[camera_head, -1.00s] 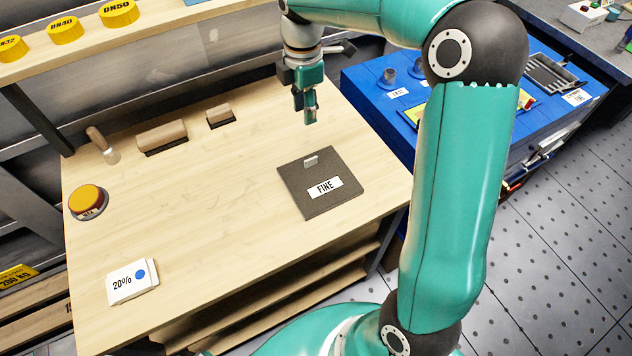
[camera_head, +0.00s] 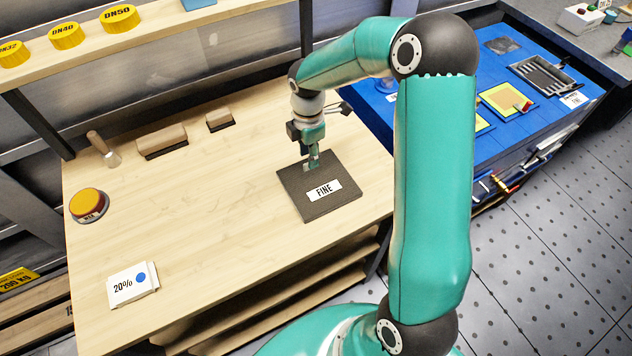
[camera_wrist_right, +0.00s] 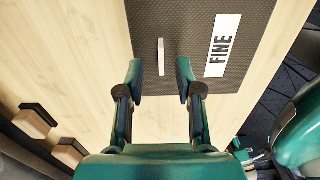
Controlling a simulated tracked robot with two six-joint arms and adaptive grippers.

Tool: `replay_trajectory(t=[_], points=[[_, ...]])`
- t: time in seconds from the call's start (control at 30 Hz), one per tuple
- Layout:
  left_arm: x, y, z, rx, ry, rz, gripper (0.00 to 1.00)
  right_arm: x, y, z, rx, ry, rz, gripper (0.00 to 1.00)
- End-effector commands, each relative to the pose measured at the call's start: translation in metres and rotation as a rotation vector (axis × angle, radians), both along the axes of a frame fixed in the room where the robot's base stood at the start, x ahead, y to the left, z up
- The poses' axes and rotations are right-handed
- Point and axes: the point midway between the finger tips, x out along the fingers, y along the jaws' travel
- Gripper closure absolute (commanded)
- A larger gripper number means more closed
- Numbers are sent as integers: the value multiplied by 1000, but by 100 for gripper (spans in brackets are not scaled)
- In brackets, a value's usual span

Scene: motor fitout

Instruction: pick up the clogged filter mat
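A dark grey mat labelled FINE (camera_head: 318,205) lies flat on the wooden bench; I cannot tell from the frames whether it is clogged. A small pale upright tab (camera_wrist_right: 161,57) stands on it near one edge. My right gripper (camera_head: 312,165) is low over that edge of the mat and hides most of the tab in the head view. In the right wrist view its fingers (camera_wrist_right: 158,80) are open, one on each side of the tab, with gaps between. My left gripper is not in view.
The wooden bench (camera_head: 200,220) is mostly clear. A blue-topped cabinet (camera_head: 485,60) with trays stands at right.

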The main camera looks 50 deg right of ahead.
Motion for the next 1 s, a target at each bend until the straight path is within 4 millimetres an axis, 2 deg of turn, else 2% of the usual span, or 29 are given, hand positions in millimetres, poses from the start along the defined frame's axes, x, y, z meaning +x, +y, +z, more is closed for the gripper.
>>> replay_trajectory(t=[0.1,0.2,0.47,0.67,1.0], points=[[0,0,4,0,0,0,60,-1,0,-17,1,4,-1,65],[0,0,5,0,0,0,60,0,0,-25,1,2,-1,65],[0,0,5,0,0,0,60,0,0,-28,0,0,-1,65],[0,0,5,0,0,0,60,0,0,-27,0,0,0,98],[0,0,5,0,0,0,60,0,0,-27,0,0,0,100]])
